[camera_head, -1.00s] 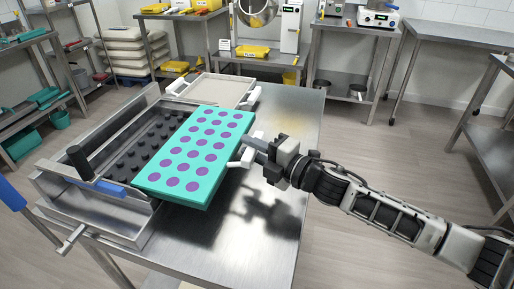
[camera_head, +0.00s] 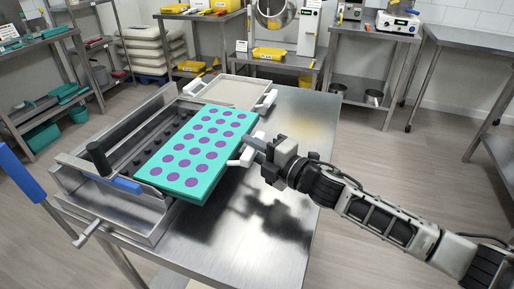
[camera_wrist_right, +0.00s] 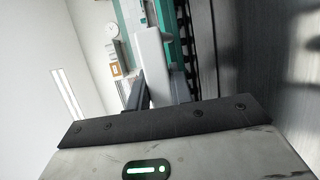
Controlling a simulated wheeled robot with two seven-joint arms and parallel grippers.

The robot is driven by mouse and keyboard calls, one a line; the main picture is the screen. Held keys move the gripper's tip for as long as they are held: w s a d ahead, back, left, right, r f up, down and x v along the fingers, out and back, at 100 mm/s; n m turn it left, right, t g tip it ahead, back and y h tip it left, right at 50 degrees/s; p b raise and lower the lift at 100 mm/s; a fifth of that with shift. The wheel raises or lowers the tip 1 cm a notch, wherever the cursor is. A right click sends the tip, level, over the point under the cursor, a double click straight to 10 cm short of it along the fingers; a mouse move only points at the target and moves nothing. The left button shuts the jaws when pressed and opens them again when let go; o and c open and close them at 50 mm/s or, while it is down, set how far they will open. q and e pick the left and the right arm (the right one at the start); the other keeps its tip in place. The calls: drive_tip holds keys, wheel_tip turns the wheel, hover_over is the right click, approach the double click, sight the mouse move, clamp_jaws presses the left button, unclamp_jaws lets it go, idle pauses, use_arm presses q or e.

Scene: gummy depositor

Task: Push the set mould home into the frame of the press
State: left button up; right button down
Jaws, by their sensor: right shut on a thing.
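The teal mould (camera_head: 193,157) with rows of purple fillings is in the middle of the head view. It lies partly over the right side of the metal press frame (camera_head: 75,200); the frame's left part, with dark studs (camera_head: 149,150), stays uncovered. Whether the mould touches the studs cannot be told. My right gripper (camera_head: 254,147) is at the mould's right edge, shut on its white handle (camera_head: 240,158). In the right wrist view, both fingers flank the white handle (camera_wrist_right: 150,55), with the teal edge (camera_wrist_right: 176,45) behind it. My left gripper is not in view.
A lever with a blue grip (camera_head: 20,174) sticks out left of the press. A dark post (camera_head: 97,157) and a blue bar (camera_head: 124,185) stand by the frame. A pale tray (camera_head: 235,91) with white handles lies behind. The steel table (camera_head: 285,245) is clear at right.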

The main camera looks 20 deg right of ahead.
sight(212, 142)
drive_tip(key=shift+w+a+r, duration=0.1)
drive_tip(key=shift+w+a, duration=0.55)
drive_tip(key=shift+a, duration=0.2)
drive_tip(key=shift+w+a, duration=0.65)
drive_tip(key=shift+a, duration=0.15)
drive_tip(key=shift+w+a, duration=0.55)
drive_tip(key=shift+a, duration=0.15)
drive_tip(key=shift+w+a, duration=0.35)
drive_tip(key=shift+a, duration=0.1)
drive_tip(key=shift+w+a+b, duration=0.3)
drive_tip(key=shift+w+a, duration=0.1)
drive_tip(key=shift+a, duration=0.2)
drive_tip(key=shift+w+a, duration=0.6)
drive_tip(key=shift+a, duration=0.15)
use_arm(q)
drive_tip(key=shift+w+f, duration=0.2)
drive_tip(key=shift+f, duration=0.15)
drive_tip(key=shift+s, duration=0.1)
